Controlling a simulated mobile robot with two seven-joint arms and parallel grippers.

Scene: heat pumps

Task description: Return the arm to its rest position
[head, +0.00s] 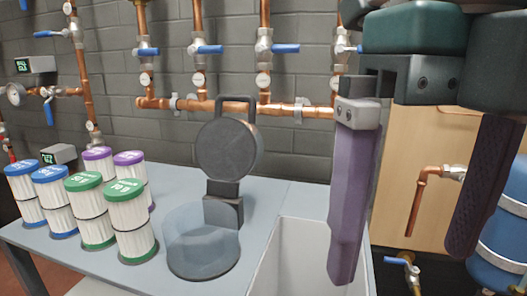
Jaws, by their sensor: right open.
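My right gripper (418,210) shows large at the right of the head view, close to the camera. Its two purple fingers hang down wide apart with nothing between them. The near finger overlaps the white bin at the table's right end. My left gripper does not show in this view.
A grey table (110,262) holds several filter cartridges (125,215) with blue, green and purple caps. A clear filter housing (200,242) stands beside a dark round lid with a handle (226,150). A white bin (300,262) is at right. Copper pipes (235,106) with blue-handled valves line the wall.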

